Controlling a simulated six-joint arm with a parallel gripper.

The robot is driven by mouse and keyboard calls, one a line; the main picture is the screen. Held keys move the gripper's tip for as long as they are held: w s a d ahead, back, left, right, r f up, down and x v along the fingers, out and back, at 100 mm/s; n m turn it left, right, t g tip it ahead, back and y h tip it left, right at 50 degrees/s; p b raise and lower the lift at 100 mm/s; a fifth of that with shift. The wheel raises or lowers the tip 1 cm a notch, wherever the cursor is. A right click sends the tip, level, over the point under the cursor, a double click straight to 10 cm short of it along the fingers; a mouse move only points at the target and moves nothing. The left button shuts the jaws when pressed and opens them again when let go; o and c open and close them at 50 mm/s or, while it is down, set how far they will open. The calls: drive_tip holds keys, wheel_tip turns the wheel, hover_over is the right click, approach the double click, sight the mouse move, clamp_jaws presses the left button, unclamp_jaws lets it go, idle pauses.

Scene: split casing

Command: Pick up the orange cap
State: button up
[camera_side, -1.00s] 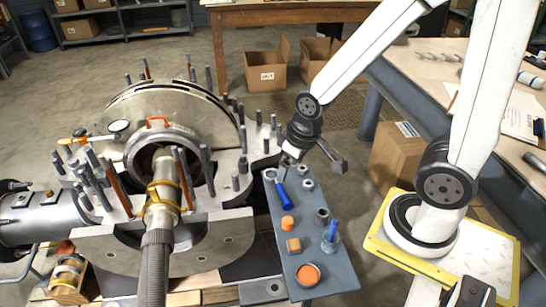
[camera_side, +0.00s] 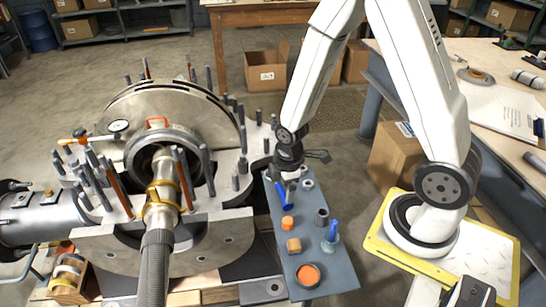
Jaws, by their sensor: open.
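The orange cap (camera_side: 287,223) is a small orange cylinder standing on the grey-blue bench plate (camera_side: 330,268), near its left edge. My gripper (camera_side: 289,184) is above the far end of the plate, beyond the cap and apart from it. It points down close to the blue-handled tool (camera_side: 283,200), and its jaws are open. I cannot tell whether the fingers touch the blue handle. The fingertips are small and partly blurred here.
On the plate stand a wooden block (camera_side: 293,245), a round orange-filled dish (camera_side: 308,275), a grey cylinder (camera_side: 321,216), a blue-handled item (camera_side: 332,232) and small grey parts (camera_side: 307,183). The split casing (camera_side: 205,220) with upright studs stands close on the left.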

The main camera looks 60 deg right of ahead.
sight(288, 221)
drive_tip(key=f+n, duration=0.2)
drive_tip(key=d+f+n, duration=0.1)
drive_tip(key=f+n, duration=0.1)
drive_tip(key=f, duration=0.1)
drive_tip(key=f+n+g, duration=0.1)
drive_tip(key=f+n, duration=0.1)
drive_tip(key=f, duration=0.1)
drive_tip(key=shift+s+d+f+n, duration=0.1)
drive_tip(key=shift+s+d+n, duration=0.1)
drive_tip(key=shift+s+n, duration=0.15)
drive_tip(key=shift+f, duration=0.15)
drive_tip(key=shift+f, duration=1.15)
drive_tip(key=shift+f, duration=0.15)
drive_tip(key=shift+d+f, duration=0.15)
drive_tip(key=shift+f, duration=2.3)
clamp_jaws()
drive_tip(key=shift+r, duration=0.1)
